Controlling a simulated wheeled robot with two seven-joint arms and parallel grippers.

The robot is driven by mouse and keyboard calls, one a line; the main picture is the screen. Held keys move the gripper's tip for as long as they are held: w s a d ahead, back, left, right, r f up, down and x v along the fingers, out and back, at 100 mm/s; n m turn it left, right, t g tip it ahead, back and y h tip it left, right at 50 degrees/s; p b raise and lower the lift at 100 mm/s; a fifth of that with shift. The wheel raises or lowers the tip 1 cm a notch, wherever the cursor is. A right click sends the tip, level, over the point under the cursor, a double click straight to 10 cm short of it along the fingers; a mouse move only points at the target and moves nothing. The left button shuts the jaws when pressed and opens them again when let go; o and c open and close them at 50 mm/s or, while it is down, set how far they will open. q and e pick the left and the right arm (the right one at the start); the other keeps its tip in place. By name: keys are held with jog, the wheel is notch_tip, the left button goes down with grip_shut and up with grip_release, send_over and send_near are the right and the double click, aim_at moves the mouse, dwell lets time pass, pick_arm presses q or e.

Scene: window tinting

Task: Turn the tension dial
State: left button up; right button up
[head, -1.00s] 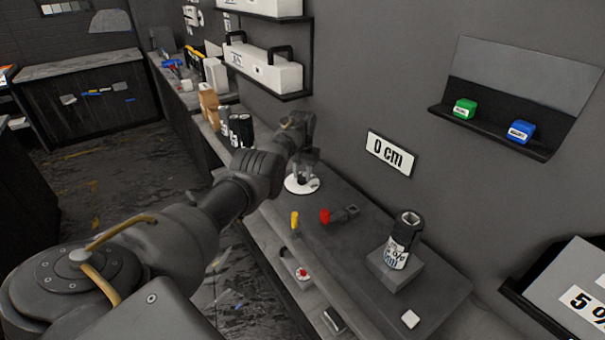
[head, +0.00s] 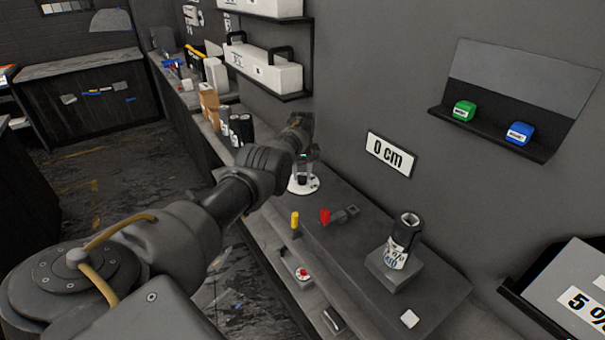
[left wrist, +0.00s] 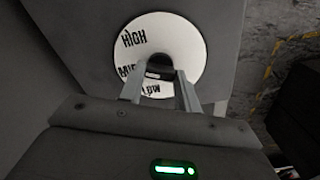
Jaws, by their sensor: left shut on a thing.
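The tension dial is a dark knob (left wrist: 158,66) on a round white plate (left wrist: 181,38) with the words HIGH, a partly covered word starting with MI, and LOW. In the head view the white plate (head: 293,187) lies on the dark bench top, partly behind my arm. My left gripper (left wrist: 160,78) is over the plate with its two fingers shut on the knob. It also shows in the head view (head: 302,180), pointing down at the dial. Part of the knob is hidden between the fingers. My right gripper is in neither view.
A red knob on a dark lever (head: 326,215), a yellow-topped piece (head: 295,219) and a labelled roll on a grey block (head: 389,272) are on the bench to the right.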

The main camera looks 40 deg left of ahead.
aim_at(302, 176)
pick_arm(q)
jog(key=n+b, duration=0.1)
jog(key=n, duration=0.3)
jog(key=shift+n, duration=0.3)
dwell(0.3)
jog(key=o, duration=1)
notch_tip(302, 176, up, 11)
jog(key=shift+f, duration=0.1)
dwell(0.5)
